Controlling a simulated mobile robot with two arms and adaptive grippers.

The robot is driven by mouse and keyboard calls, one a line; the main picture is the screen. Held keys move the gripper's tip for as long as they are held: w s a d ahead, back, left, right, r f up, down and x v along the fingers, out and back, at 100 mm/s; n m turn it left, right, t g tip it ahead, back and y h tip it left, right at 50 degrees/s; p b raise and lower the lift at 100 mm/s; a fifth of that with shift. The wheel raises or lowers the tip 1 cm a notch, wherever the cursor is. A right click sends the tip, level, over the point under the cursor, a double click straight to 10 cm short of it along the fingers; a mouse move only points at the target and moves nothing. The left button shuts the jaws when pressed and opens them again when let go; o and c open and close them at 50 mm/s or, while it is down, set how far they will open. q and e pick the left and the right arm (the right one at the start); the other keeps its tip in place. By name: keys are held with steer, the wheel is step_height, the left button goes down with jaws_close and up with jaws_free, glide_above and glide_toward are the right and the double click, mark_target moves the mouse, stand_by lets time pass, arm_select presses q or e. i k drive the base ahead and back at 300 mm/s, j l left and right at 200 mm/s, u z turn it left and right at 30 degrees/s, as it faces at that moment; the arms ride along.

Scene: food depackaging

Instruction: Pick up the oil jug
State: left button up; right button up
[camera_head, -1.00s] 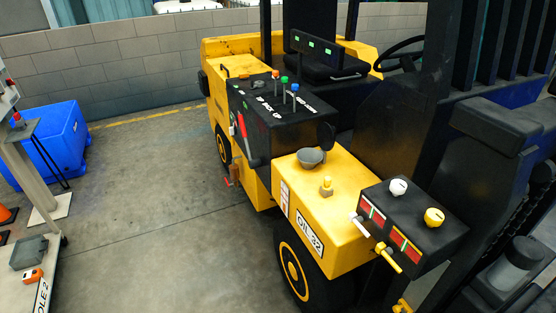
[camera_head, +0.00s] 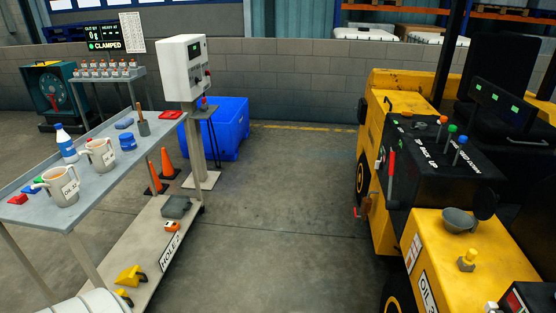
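Two pale jugs with handles and printed labels stand upright on the grey table at left. The nearer jug (camera_head: 60,187) has a label that seems to start with OIL and holds something orange-brown. The farther jug (camera_head: 101,154) is just behind it, to the right, also labelled; its exact lettering is too small to read surely. Neither of my grippers is in view.
The table (camera_head: 104,183) also carries a blue-and-white bottle (camera_head: 66,144), a blue jar (camera_head: 127,141) and small red and blue items. A yellow forklift (camera_head: 446,244) with a grey funnel (camera_head: 459,220) stands right. Orange cones (camera_head: 166,163) and a blue bin (camera_head: 229,128) are behind. Middle floor is clear.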

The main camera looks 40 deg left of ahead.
mark_target(58, 184)
steer(key=u, duration=2.9)
steer(key=i+l+u, duration=0.4)
steer(key=l+u, duration=0.25)
steer(key=i+l+u, duration=0.15)
steer(key=l+u, duration=0.15)
